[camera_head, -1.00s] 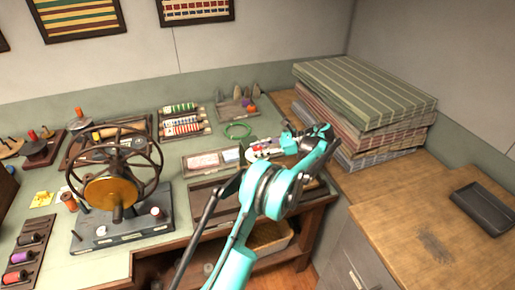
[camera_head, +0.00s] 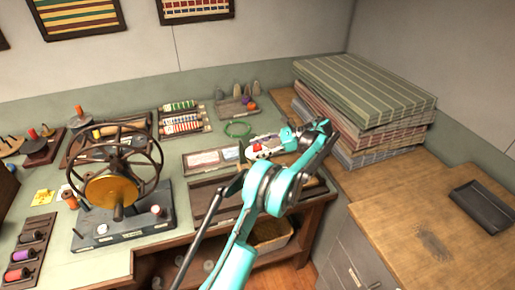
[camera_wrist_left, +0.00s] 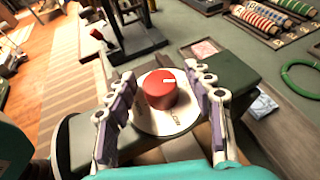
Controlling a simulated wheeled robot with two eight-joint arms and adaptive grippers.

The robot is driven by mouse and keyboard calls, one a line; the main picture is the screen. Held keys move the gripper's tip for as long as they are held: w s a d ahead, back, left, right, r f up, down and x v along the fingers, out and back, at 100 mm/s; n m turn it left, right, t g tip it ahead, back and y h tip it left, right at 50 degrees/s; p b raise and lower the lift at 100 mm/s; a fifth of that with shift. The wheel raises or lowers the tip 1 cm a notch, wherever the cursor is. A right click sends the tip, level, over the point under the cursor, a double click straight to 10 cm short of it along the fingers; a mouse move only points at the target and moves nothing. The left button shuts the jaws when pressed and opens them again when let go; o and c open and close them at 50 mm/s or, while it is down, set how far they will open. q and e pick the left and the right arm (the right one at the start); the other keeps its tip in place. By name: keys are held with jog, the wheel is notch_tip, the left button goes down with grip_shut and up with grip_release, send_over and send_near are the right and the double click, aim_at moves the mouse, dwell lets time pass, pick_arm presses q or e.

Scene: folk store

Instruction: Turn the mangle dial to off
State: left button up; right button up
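The mangle dial (camera_wrist_left: 160,90) is a red knob with a white pointer line, on a round white plate with lettering, part of which reads like OFF at the near edge. The pointer line points to the right in the left wrist view. My left gripper (camera_wrist_left: 162,84) is open, with one finger on each side of the knob; whether the fingers touch it I cannot tell. In the head view a small red spot, seemingly the dial (camera_head: 257,147), shows by my left gripper (camera_head: 265,146), mostly hidden by the hand. My right gripper is not in view.
The green bench holds a spoked wheel on a dark base (camera_head: 118,190), a rack of striped rolls (camera_head: 182,122), a green ring (camera_head: 238,129) and shallow trays. Folded striped cloths (camera_head: 365,95) are stacked close to my arm's right. A wooden counter (camera_head: 400,225) is mostly clear.

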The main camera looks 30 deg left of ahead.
aim_at(257, 146)
pick_arm(q)
notch_tip(257, 146, up, 10)
dwell(0.6)
